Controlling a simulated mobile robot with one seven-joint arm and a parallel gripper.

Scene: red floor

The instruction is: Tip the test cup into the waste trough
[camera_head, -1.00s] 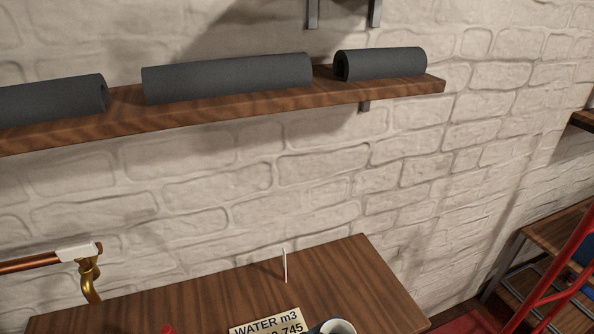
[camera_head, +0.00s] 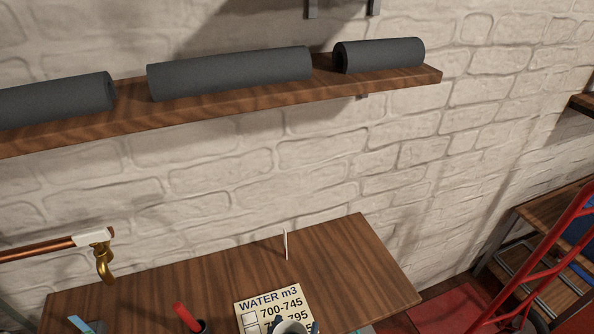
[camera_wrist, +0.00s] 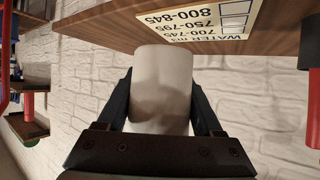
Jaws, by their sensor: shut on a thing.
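The white test cup (camera_wrist: 160,88) is between the two dark fingers of my gripper (camera_wrist: 163,105) in the wrist view. The gripper is shut on its sides. In the head view the cup's rim (camera_head: 290,328) shows at the bottom edge, in front of the water card, with dark fingertips beside it. Its contents cannot be made out. I cannot pick out the waste trough in either view.
The wooden bench (camera_head: 370,270) carries a water card (camera_head: 268,306), a thin white upright piece (camera_head: 285,244) and a red-handled item (camera_head: 187,317). A brass tap (camera_head: 104,262) is at left. Grey rolls (camera_head: 230,73) lie on the shelf above. A red frame (camera_head: 545,255) stands right.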

